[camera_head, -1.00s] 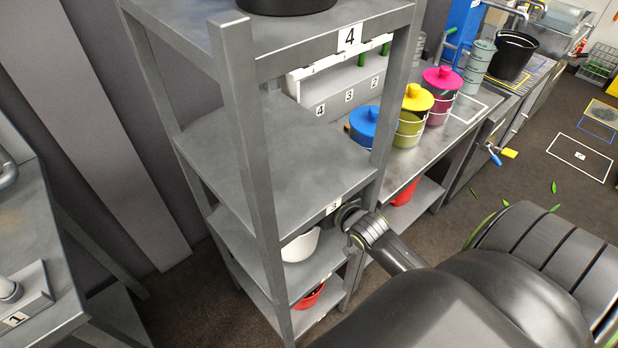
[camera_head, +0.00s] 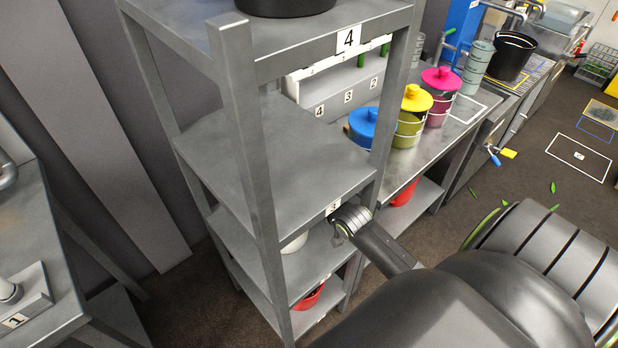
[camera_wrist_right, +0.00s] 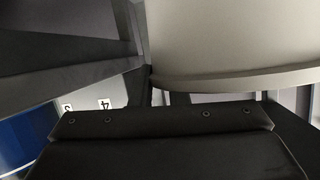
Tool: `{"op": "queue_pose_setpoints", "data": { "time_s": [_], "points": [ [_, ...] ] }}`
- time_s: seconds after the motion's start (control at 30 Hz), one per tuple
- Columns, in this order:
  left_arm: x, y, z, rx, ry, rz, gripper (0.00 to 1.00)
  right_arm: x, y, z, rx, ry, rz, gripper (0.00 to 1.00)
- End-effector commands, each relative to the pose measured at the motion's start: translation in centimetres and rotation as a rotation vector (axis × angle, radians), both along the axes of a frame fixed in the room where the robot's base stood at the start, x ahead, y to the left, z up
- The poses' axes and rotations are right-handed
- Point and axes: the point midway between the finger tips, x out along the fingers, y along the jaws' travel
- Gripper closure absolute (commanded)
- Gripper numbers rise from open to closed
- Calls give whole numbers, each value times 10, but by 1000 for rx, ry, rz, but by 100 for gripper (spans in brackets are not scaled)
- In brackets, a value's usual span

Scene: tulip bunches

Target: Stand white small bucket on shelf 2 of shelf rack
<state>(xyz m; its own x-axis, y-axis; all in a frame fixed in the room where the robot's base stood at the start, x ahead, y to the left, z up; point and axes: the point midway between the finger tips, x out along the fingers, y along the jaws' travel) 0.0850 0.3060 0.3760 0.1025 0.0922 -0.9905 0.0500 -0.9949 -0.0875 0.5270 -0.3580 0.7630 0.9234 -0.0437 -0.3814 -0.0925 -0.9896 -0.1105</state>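The white small bucket (camera_head: 295,243) is mostly hidden behind the board and post of the shelf rack (camera_head: 245,130). It shows just above the board below label 3, which I take as shelf 2 (camera_head: 325,262); contact with it is hidden. In the right wrist view the bucket (camera_wrist_right: 235,40) fills the upper right, very close, its rim edge towards my gripper. My right arm reaches in under the board labelled 3 from the right. My right gripper's black body (camera_wrist_right: 165,140) lies right by the bucket; its fingertips are hidden. My left gripper is out of view.
A red container (camera_head: 308,297) sits on the board below. A black pot (camera_head: 285,5) stands on the top board. Blue (camera_head: 362,125), yellow (camera_head: 412,115) and magenta (camera_head: 440,95) lidded pots stand on the table at right. The board labelled 3 (camera_head: 290,150) is bare.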

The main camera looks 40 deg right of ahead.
Motion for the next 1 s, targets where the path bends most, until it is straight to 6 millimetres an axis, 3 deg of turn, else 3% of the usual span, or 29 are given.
{"op": "queue_pose_setpoints", "data": {
  "time_s": [0.1,0.47,1.0],
  "points": [
    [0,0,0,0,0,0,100,0,0,0,0,0,0,74],
    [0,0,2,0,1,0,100,-4,0,4,0,1,0,74],
    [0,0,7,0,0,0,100,-93,4,40,-2,1,1,74]
  ]
}}
